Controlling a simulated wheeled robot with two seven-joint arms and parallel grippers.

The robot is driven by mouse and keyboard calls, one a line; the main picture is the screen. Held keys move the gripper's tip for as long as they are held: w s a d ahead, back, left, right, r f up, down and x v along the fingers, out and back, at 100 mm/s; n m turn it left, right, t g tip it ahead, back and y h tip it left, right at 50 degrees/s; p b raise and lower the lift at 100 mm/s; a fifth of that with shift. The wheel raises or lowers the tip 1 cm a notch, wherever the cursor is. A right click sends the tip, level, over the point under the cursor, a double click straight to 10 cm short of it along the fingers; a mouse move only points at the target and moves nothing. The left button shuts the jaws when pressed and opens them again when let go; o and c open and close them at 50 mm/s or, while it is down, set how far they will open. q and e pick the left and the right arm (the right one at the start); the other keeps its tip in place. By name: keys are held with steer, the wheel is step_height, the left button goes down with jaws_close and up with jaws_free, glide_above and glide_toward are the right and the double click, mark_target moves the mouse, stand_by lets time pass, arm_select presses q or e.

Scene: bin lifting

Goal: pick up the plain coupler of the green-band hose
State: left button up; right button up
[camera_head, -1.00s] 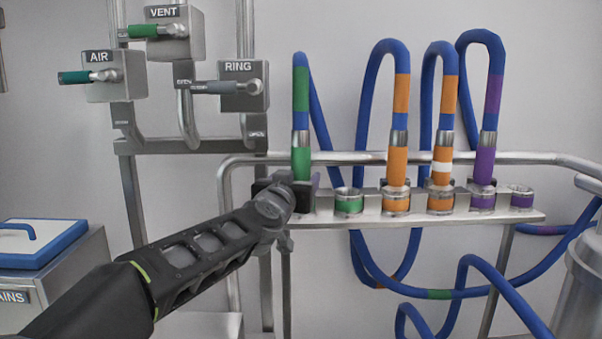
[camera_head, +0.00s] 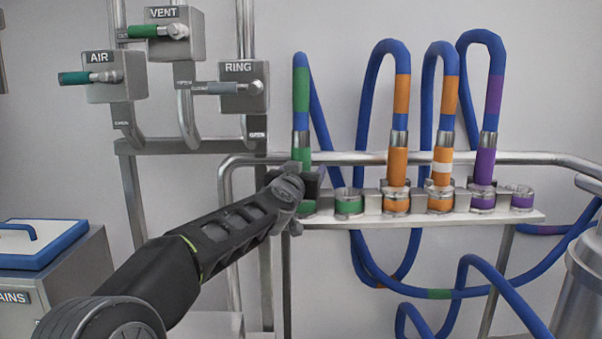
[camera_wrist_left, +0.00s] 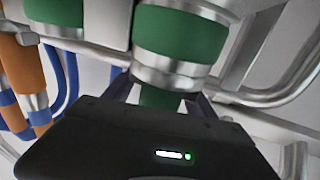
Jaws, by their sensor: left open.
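The green-band hose (camera_head: 301,88) rises from the left end of the rack and loops over at the top. Its plain green coupler (camera_head: 301,155) stands upright over a green-banded socket (camera_head: 307,207). My left gripper (camera_head: 308,180) is at the lower part of this coupler and hides part of it. In the left wrist view, the picture is turned over; the green coupler (camera_wrist_left: 160,97) shows between the open fingers (camera_wrist_left: 165,103), and the green-banded socket (camera_wrist_left: 180,35) is beyond. I cannot tell whether the fingers touch the coupler. My right gripper is not in view.
An empty green-banded socket (camera_head: 349,205) is just right of the gripper. Orange couplers (camera_head: 397,168), one white-striped (camera_head: 442,168), and a purple coupler (camera_head: 484,166) stand further right. A rail (camera_head: 350,158) runs behind. Valve boxes (camera_head: 240,92) are at upper left.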

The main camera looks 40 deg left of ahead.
arm_select(q)
steer(key=shift+s, duration=0.1)
steer(key=shift+c, duration=0.6)
jaws_close()
stand_by(0.4)
steer(key=shift+r, duration=0.1)
